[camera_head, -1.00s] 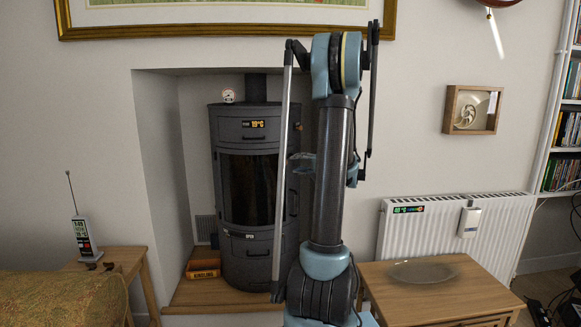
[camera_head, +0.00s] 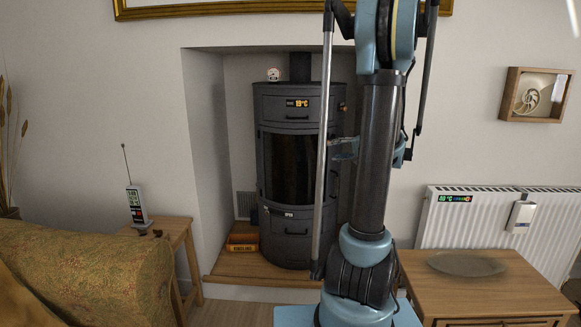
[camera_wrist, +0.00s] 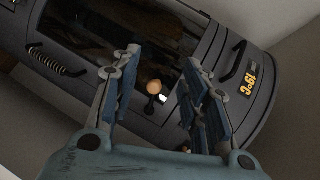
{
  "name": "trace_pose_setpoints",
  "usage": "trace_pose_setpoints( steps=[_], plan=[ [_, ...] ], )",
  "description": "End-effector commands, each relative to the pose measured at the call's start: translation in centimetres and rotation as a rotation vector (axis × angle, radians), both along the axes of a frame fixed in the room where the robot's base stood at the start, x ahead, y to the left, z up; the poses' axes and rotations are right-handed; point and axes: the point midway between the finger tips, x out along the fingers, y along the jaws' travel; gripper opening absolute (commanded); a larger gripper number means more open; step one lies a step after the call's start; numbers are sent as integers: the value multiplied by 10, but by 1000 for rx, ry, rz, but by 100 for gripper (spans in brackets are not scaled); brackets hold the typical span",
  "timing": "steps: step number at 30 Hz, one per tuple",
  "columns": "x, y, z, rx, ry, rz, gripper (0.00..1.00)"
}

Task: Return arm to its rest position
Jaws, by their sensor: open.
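My arm stands folded upright in the head view, in front of the right side of a dark grey stove (camera_head: 290,170). A blue-grey part of it shows beside the stove door, but I cannot make out the fingers there. In the wrist view my gripper (camera_wrist: 168,90) is open, with its two blue-padded fingers apart and nothing held between them. The stove (camera_wrist: 215,60) fills much of the wrist view, tilted. A small knob with a tan round end (camera_wrist: 153,87) shows between the fingers, apparently behind them; I cannot judge the gap.
A wooden cabinet (camera_head: 490,290) with a shallow dish (camera_head: 466,265) stands close on the right, before a white radiator (camera_head: 470,220). A patterned sofa (camera_head: 90,270) and a side table (camera_head: 175,228) with a weather station (camera_head: 137,205) are on the left.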

Motion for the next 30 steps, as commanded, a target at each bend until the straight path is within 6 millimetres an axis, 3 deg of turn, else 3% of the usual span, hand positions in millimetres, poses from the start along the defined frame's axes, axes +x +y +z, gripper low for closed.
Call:
trace_pose_setpoints(
  steps=[1,6,15,22,30],
  plan=[
    [-13,16,-2,-33,23,24,41],
    [-54,55,-14,-153,99,95,41],
    [-137,103,-43,-370,222,211,41],
    [-204,119,-70,-546,304,291,41],
    [-281,119,-104,-758,388,371,41]
  ],
)
